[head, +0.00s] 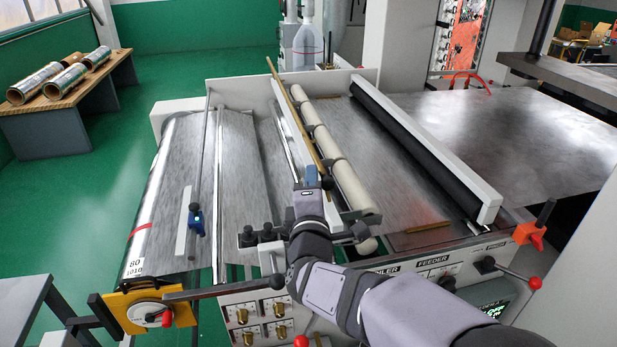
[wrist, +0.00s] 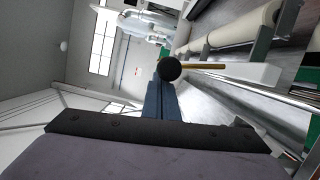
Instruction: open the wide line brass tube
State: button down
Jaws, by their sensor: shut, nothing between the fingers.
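I cannot tell whether fingers and ball touch. Several small brass fittings (head: 277,309) sit on the front panel, left of my arm; their labels are unreadable.
Cream rollers (head: 345,180) lie right of the tube, and a black roller (head: 410,145) beyond. A foil roll (head: 158,190) is at left. A lever with an orange base (head: 530,235) and a red-knobbed lever (head: 534,283) stick out at right. A yellow plate (head: 145,310) is front left.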

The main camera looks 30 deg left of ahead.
jog(key=shift+s+a, duration=0.1)
jog(key=s+d+b, duration=0.1)
jog(key=s+d, duration=0.1)
jog(key=s, duration=0.9)
jog(key=shift+s+d, duration=0.15)
jog(key=shift+d, duration=0.1)
